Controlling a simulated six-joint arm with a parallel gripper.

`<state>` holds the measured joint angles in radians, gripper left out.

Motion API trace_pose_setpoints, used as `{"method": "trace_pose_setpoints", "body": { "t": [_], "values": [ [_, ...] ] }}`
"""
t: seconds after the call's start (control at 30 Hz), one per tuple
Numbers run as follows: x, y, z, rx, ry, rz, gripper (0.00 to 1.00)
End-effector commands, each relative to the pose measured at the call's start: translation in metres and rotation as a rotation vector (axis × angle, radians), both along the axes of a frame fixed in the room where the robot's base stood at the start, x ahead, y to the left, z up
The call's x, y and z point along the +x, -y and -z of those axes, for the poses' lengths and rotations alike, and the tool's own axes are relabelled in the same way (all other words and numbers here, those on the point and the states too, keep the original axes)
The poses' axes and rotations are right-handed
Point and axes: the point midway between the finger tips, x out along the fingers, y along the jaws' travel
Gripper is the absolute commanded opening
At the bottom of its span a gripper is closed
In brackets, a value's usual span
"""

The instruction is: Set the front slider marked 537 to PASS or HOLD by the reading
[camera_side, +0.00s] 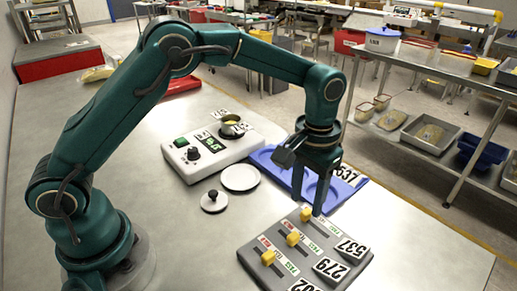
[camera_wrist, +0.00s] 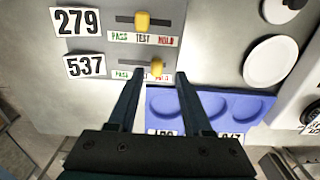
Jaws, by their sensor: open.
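A grey slider panel (camera_side: 340,262) carries several yellow-knobbed sliders with number plates. The 537 knob (camera_side: 306,214) stands toward the HOLD end of its slot. It also shows in the wrist view (camera_wrist: 157,67), right of the slot's middle and partly covering its labels. The 537 plate (camera_wrist: 85,65) is at its left. My gripper (camera_side: 307,206) is open, fingers pointing down, one on each side of the 537 knob in the wrist view (camera_wrist: 160,74); contact cannot be told. The scale (camera_side: 205,157) has a lit green display (camera_side: 212,145), too small to read surely.
The 279 knob (camera_wrist: 142,20) sits by TEST, beside the 537 row. A blue tray (camera_side: 262,155) with round recesses lies behind the panel. A small pot (camera_side: 231,126) stands on the scale. White discs (camera_side: 240,178) lie nearby. The tabletop left of the panel is clear.

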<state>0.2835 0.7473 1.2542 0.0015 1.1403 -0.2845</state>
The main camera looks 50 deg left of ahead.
Motion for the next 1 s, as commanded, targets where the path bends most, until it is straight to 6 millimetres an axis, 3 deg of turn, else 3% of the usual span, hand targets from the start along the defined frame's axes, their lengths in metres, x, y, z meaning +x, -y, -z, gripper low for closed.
{"method": "trace_pose_setpoints", "body": {
  "t": [0.2, 0.63, 0.8, 1.0],
  "values": [
    [0.000, 0.000, -0.025, 0.001, 0.001, 0.000, 0.50],
    [0.003, -0.003, -0.035, -0.004, 0.018, -0.011, 0.50],
    [0.004, -0.017, -0.078, -0.029, 0.113, -0.048, 0.50],
    [-0.023, -0.044, -0.130, -0.051, 0.230, -0.090, 0.50]
  ]
}}
